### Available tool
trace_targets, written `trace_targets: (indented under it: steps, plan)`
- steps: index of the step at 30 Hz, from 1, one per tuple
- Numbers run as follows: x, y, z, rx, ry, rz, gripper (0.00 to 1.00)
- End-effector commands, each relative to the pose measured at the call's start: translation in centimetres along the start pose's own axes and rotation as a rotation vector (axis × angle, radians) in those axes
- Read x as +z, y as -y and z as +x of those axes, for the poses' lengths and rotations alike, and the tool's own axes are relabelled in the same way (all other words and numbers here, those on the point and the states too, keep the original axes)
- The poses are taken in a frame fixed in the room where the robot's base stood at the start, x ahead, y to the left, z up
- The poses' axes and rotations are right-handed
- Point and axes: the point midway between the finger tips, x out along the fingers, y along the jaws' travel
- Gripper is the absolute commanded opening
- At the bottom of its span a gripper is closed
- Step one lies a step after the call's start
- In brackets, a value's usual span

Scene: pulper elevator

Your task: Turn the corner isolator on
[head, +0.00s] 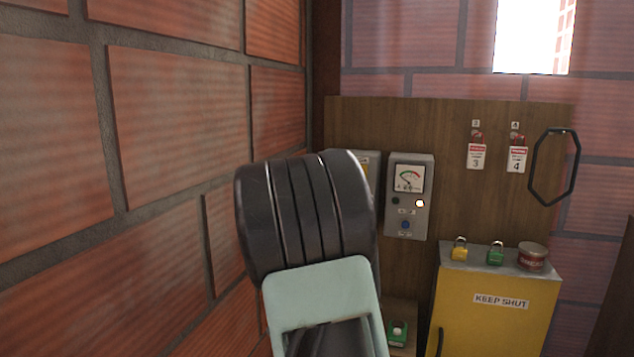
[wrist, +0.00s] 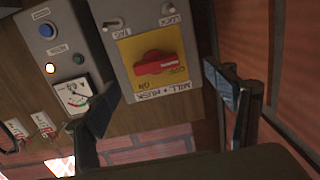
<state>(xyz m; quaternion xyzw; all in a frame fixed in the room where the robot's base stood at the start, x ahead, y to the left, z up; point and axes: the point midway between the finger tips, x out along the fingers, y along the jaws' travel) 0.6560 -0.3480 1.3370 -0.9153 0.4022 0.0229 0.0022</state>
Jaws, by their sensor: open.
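The corner isolator (wrist: 118,68) is a grey box with a yellow plate and a red rotary handle (wrist: 160,64). In the wrist view it appears upside down. The handle lies roughly crosswise, with ON and OFF lettering beside it. A label reading "MILL HUSK" is on the plate's edge. My gripper (wrist: 160,86) is open and empty, its fingers either side of the isolator in the picture; I see no contact with the handle. In the head view my arm covers most of the isolator (head: 371,162) and hides my gripper.
A grey meter box (head: 408,197) with a lit lamp is right of the isolator in the head view. Tags 3 (head: 477,156) and 4 (head: 517,159) hang on the wooden board (head: 450,130). A yellow cabinet (head: 490,325) bears padlocks and a tin. A brick wall (head: 180,130) closes the left side.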

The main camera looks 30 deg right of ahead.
Motion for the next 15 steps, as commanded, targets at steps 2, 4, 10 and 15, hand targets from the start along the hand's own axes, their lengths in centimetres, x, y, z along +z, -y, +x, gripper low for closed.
trace_targets:
  steps: [2,4,10,15]
  plan:
    - [-0.4,-0.9,0.5,0.027,-0.027,0.009,0.78]
    - [-0.7,-1.2,0.7,0.037,-0.041,0.013,0.78]
    - [-1.0,-1.3,2.6,0.039,-0.044,0.013,0.78]
    - [-1.1,-1.4,5.5,0.038,-0.043,0.012,0.78]
